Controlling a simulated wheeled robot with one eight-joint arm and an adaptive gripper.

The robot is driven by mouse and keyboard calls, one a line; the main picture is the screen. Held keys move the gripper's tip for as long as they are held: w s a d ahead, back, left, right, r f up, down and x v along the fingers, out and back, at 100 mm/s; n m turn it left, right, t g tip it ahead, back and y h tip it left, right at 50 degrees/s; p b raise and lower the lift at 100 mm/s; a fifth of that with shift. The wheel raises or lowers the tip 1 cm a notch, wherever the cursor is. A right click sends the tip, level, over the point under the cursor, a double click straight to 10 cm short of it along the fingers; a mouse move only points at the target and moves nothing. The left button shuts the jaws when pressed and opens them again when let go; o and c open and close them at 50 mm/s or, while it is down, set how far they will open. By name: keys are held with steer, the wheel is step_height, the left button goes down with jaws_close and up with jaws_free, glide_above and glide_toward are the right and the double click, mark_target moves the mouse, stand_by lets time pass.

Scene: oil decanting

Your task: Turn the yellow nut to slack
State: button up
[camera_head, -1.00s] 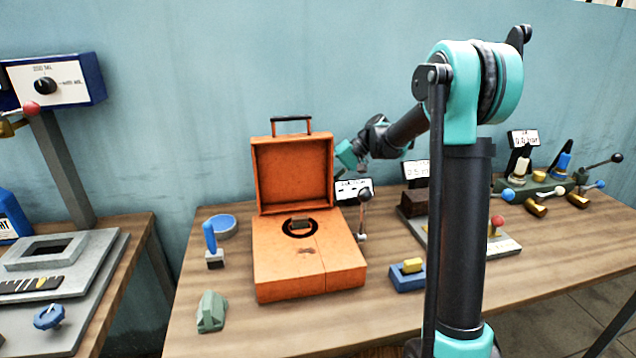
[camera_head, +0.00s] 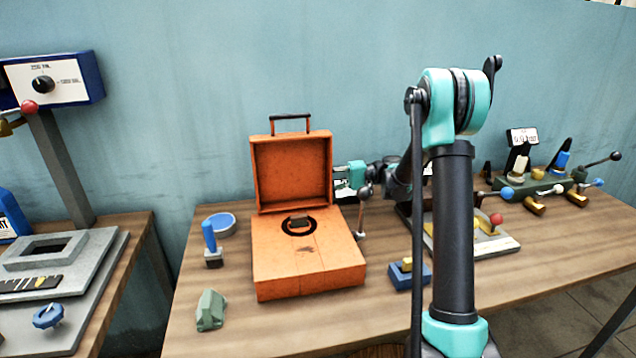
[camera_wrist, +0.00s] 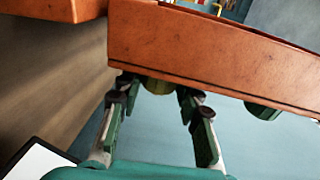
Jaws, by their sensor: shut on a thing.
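The yellow nut (camera_wrist: 158,86) shows in the wrist view as a dull olive-yellow round piece under the edge of an orange panel. Its upper part is hidden by that panel, and I cannot make it out in the head view. My gripper (camera_wrist: 158,90) has one finger on each side of the nut and is shut on it. In the head view my gripper (camera_head: 345,180) is at the right edge of the raised lid of the orange case (camera_head: 310,270), its fingertips partly hidden by the lid.
A dark green knob (camera_wrist: 262,110) is right of the nut under the same panel. A lever with a dark ball (camera_head: 365,190) stands close by my gripper. A blue block with a yellow piece (camera_head: 408,276) is on the table. The table front is mostly clear.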

stand_by(0.3)
steer(key=o, duration=1.2)
steer(key=shift+c, duration=0.2)
steer(key=v, duration=0.7)
steer(key=shift+d+f, duration=0.15)
steer(key=shift+d, duration=0.15)
